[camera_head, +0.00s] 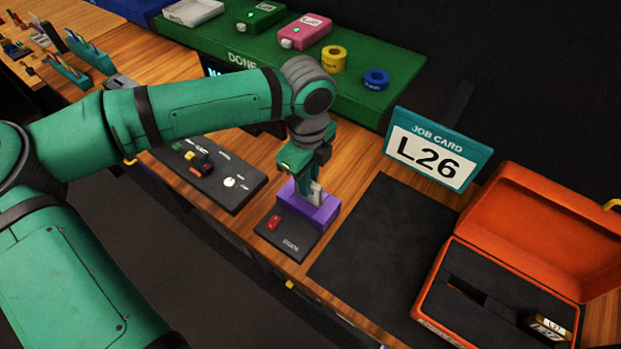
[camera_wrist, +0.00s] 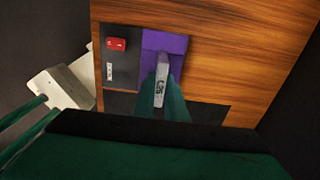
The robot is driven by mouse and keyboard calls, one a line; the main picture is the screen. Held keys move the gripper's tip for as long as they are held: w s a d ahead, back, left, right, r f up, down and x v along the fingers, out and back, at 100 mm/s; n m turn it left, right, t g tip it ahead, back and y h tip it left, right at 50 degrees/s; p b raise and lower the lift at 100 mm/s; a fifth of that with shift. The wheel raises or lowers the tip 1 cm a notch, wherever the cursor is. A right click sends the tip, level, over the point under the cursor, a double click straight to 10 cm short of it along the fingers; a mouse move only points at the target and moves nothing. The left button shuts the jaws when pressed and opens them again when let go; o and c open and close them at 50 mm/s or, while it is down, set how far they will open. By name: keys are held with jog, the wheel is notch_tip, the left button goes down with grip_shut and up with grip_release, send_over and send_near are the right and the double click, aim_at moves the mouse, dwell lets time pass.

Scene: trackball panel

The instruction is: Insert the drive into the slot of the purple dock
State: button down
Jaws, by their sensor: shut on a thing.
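The purple dock (camera_head: 308,208) stands on the bench at the back of a dark plate with a red button (camera_head: 273,222). My gripper (camera_head: 307,180) is directly over the dock and shut on a light grey drive (camera_head: 316,194). The drive is upright, with its lower end at the dock's top. In the wrist view the drive (camera_wrist: 161,80) shows a white label between my fingers, against the purple dock (camera_wrist: 165,45). The slot is hidden by the drive and fingers, so I cannot tell how deep the drive sits.
A dark panel (camera_head: 222,190) with controls lies left of the dock. A dark mat (camera_head: 385,240) lies to the right, before the job card reading L26 (camera_head: 437,155). An open orange case (camera_head: 530,225) is at far right. A green DONE shelf (camera_head: 385,105) is behind.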

jog(key=shift+f, duration=0.8)
dwell(0.4)
jog(key=c, duration=1.7)
grip_release()
jog(key=shift+r, duration=5.5)
